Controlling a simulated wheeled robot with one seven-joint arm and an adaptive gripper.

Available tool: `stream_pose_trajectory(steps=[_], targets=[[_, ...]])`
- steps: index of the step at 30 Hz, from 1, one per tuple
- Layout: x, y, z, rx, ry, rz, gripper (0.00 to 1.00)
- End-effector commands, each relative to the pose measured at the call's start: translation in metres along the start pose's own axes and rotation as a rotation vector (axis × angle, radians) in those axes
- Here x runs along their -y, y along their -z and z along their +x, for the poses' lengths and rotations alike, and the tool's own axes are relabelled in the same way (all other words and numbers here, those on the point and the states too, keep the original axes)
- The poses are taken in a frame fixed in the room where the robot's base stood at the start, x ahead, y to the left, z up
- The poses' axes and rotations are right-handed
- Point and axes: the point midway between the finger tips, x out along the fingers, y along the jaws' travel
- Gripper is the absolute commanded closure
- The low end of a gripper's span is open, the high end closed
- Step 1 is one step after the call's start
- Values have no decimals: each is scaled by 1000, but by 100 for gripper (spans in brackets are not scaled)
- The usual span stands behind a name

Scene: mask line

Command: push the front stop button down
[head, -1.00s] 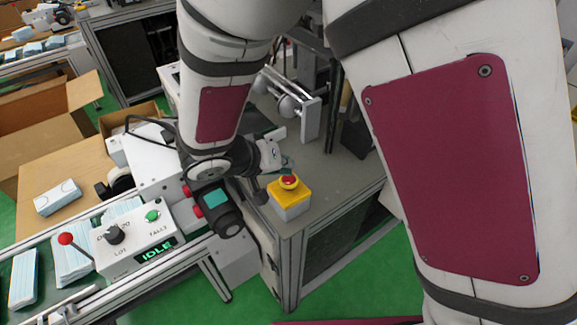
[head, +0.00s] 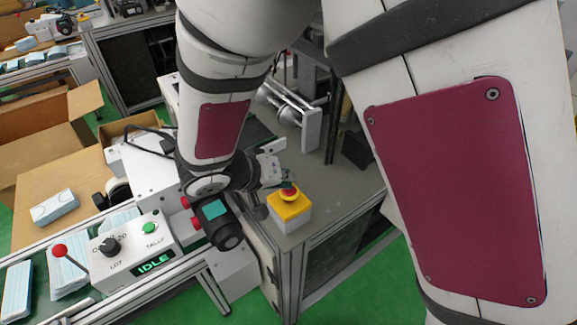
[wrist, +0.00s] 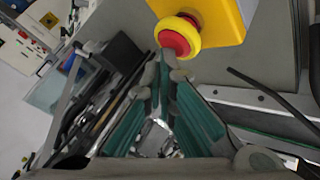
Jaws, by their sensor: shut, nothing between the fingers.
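The front stop button is a red mushroom head with a yellow collar (head: 289,195) on top of a yellow and white box (head: 290,211), which stands near the corner of the grey bench. The wrist view shows the two green-padded fingers (wrist: 164,62) shut together and empty. I cannot tell whether the tips touch the button.
A white control box (head: 133,254) with a black knob, a green button and an "IDLE" display stands at the left. A red-knobbed lever (head: 60,251) is beside it. Metal rollers (head: 290,112) stand behind the button.

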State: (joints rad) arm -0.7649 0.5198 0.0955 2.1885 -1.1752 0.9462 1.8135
Motion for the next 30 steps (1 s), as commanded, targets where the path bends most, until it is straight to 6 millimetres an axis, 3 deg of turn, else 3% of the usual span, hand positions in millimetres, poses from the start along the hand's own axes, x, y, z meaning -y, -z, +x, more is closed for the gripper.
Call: stream_pose_trajectory(steps=[20,30], targets=[[2,-2,3,1,0,0,100],[-4,3,-6,0,0,1,100]])
